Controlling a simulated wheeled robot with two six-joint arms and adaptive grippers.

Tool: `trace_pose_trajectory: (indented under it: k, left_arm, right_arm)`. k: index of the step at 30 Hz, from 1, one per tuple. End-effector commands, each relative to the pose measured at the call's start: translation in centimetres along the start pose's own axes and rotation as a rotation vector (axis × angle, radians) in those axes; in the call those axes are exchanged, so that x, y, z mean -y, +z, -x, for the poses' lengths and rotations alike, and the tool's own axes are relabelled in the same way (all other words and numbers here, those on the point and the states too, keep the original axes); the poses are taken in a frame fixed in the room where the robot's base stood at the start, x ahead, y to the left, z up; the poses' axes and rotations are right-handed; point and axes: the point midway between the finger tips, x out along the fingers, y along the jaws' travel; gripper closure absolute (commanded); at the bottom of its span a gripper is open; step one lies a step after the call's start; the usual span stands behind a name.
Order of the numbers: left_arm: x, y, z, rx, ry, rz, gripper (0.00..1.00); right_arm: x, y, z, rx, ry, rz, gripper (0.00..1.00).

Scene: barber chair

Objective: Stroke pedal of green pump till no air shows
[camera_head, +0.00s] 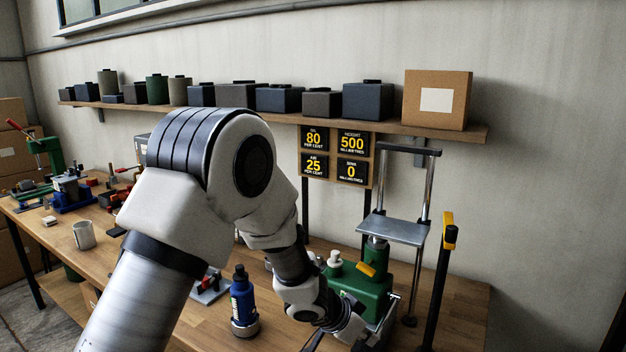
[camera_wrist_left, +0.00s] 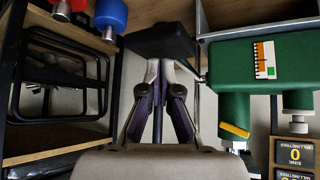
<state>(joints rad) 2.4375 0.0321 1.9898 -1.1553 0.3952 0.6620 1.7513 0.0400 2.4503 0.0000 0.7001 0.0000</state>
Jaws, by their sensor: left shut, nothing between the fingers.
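The green pump (camera_head: 362,290) stands on the bench at the right, below a grey plate on chrome posts. In the left wrist view the green pump (camera_wrist_left: 290,62) fills the upper right, with a gauge strip (camera_wrist_left: 264,60) on its body. A black pedal-like block (camera_wrist_left: 160,40) is beside it, near a thin rod. My left gripper (camera_wrist_left: 158,68) is shut and empty, its fingertips at the near edge of this block; I cannot tell whether they touch. In the head view my left arm hides part of the bench, and the fingers are not clear. My right gripper is out of view.
Signs (camera_head: 336,155) read oil 80 per cent, height 500 millimetres, air 25 per cent and sink 0. A blue bottle (camera_head: 243,302) stands left of my wrist. A black post with a yellow top (camera_head: 441,272) stands right of the pump. A mug (camera_head: 84,235) is at the left.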

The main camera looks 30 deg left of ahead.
Motion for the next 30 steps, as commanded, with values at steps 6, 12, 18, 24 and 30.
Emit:
trace_pose_trajectory:
  k: [6,12,18,24,30]
  left_arm:
    - [0.0,0.2,-0.2,0.000,0.000,0.001,1.00]
    - [0.0,0.2,-0.2,0.000,0.000,0.001,1.00]
    - [0.0,0.3,-0.4,0.000,0.000,0.001,1.00]
    - [0.2,1.9,-2.6,0.002,0.000,0.001,1.00]
    - [0.4,3.5,-4.8,0.001,0.000,0.002,1.00]
  right_arm:
    - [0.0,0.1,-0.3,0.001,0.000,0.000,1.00]
    - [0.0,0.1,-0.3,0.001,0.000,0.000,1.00]
    - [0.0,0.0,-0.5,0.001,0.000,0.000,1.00]
    - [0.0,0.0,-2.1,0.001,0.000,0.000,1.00]
    - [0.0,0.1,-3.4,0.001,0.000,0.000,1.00]
